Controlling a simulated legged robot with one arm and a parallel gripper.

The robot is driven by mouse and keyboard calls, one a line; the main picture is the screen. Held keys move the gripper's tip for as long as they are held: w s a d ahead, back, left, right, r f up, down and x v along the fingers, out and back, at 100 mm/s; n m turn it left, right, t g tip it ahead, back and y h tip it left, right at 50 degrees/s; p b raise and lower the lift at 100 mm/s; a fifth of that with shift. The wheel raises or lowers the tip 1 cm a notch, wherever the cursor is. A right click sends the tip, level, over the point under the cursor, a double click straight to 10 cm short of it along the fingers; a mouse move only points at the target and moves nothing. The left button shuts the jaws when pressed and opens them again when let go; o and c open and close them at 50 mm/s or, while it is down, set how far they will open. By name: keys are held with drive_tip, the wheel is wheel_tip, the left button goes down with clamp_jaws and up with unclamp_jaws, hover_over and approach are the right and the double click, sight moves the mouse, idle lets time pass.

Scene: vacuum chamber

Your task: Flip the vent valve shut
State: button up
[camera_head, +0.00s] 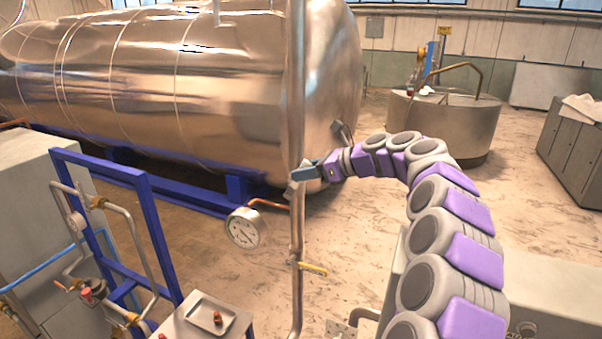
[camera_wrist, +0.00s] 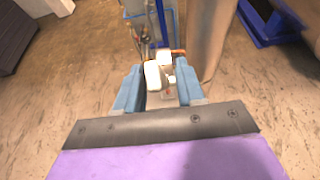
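A vertical copper-coloured pipe (camera_head: 297,110) stands in front of the big steel tank. My gripper (camera_head: 305,172) is at this pipe, above the gauge. A pale valve handle (camera_wrist: 153,75) lies between my blue fingers in the wrist view. The fingers (camera_wrist: 158,88) stand apart, with a gap visible between the handle and the right finger. Contact with the left finger cannot be told. In the head view my gripper partly hides the handle. Lower on the pipe is a yellow lever (camera_head: 314,269), sticking out to the right. The pictures do not label either as the vent valve.
A round pressure gauge (camera_head: 246,228) sticks out left of the pipe. A blue frame (camera_head: 150,215) with piping stands at left. A small metal tray (camera_head: 212,317) with a red-brown part lies on a table at the bottom. The steel tank (camera_head: 180,85) fills the back left.

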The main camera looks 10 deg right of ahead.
drive_tip(key=b+v, duration=0.1)
drive_tip(key=v, duration=1.5)
drive_tip(key=shift+w+d, duration=0.1)
drive_tip(key=shift+d, duration=0.05)
